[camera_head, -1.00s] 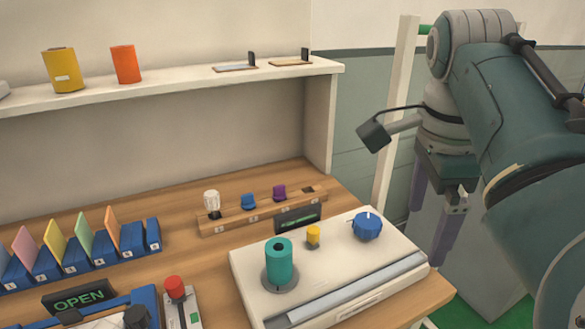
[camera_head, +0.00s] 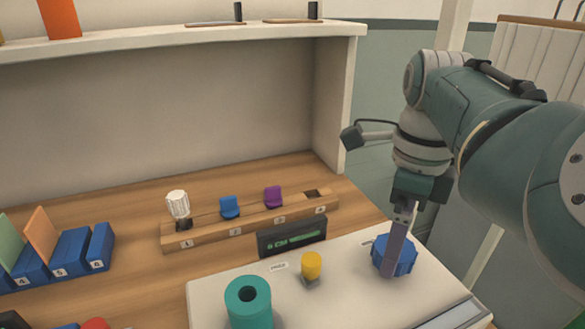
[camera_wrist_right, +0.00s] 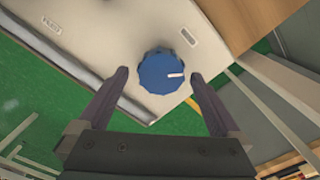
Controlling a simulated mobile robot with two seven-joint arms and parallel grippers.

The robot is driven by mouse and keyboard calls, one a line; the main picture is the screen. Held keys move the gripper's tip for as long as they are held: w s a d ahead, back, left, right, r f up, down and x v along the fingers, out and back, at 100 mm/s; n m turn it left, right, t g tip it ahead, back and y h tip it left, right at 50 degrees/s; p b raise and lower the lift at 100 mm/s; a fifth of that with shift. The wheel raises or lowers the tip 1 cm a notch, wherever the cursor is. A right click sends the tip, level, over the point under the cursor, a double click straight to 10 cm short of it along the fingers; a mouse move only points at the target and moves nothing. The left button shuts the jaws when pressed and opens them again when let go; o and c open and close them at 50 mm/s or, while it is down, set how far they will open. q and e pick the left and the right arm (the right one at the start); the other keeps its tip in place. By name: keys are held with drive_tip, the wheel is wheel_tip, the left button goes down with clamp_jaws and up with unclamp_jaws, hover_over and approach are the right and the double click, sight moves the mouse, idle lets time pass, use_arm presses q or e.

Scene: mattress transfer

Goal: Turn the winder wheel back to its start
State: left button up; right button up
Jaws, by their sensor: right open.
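The blue winder wheel (camera_head: 396,254) is a ridged knob on the right part of a white panel (camera_head: 215,300). In the right wrist view the wheel (camera_wrist_right: 160,73) shows a white mark on its top, pointing right. My right gripper (camera_head: 398,262) is above the wheel in the head view, one finger in front of it. In the right wrist view the gripper (camera_wrist_right: 158,78) is open, its fingers on either side of the wheel and apart from it. My left gripper is not in view.
A teal spool (camera_head: 248,302) and a yellow knob (camera_head: 311,265) stand on the panel left of the wheel. A dark display (camera_head: 291,238) with green text is behind them. A wooden rack (camera_head: 200,238) holds white, blue and purple pieces. A shelf (camera_head: 180,38) is above.

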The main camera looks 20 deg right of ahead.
drive_tip(key=shift+f, duration=0.5)
drive_tip(key=shift+w, duration=0.1)
drive_tip(key=shift+c, duration=0.2)
drive_tip(key=c, duration=1.3)
drive_tip(key=shift+r, duration=0.1)
